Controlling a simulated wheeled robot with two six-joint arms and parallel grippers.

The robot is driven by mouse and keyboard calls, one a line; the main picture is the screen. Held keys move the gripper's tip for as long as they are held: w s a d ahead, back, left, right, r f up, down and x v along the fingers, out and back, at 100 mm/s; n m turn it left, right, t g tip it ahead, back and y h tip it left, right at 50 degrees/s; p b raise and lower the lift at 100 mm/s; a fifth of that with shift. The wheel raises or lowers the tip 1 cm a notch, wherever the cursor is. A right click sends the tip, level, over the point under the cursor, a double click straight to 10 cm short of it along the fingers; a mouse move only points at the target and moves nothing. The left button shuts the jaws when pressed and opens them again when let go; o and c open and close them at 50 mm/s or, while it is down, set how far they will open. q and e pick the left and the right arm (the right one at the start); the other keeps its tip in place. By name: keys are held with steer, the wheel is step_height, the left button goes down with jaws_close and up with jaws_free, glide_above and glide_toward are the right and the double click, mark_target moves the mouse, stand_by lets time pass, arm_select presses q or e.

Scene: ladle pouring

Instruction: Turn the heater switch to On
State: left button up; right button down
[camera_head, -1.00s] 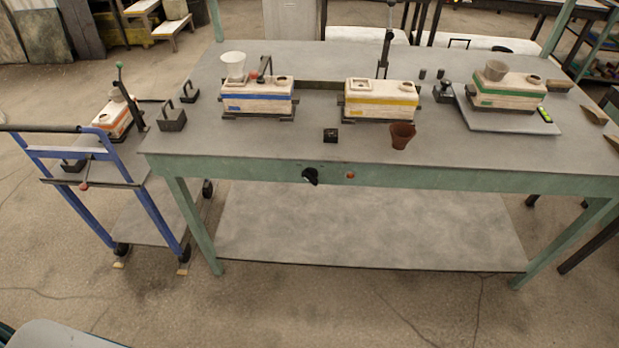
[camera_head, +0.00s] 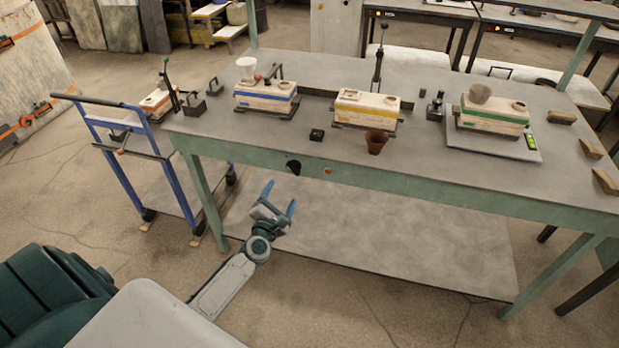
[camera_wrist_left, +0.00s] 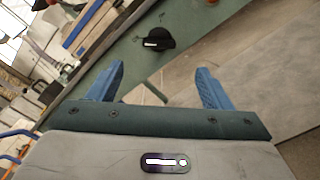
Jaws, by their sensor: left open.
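The heater switch is a black rotary knob (camera_head: 293,167) on the green front rail of the workbench, left of a small red button (camera_head: 328,172). The knob also shows in the left wrist view (camera_wrist_left: 154,39), with a pale mark on its face. My left gripper (camera_head: 281,199) is open and empty, below and slightly left of the knob and apart from it. In the left wrist view its blue fingers (camera_wrist_left: 160,84) stand wide apart, with the knob beyond them. My right gripper is not in view.
The workbench top (camera_head: 220,135) holds several white boxes with coloured stripes, a brown cup (camera_head: 376,142) near the front edge and a small black block (camera_head: 317,135). A blue-framed cart (camera_head: 119,180) stands at the left. A lower shelf (camera_head: 380,235) lies beneath the bench.

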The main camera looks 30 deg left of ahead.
mark_target(292, 172)
arm_select(q)
steer(key=x, duration=0.3)
steer(key=b+x, duration=0.1)
steer(key=x, duration=0.7)
steer(key=shift+a+f, duration=0.1)
steer(key=shift+a, duration=0.2)
steer(key=shift+s, duration=0.1)
steer(key=shift+c, duration=0.2)
steer(key=c, duration=0.9)
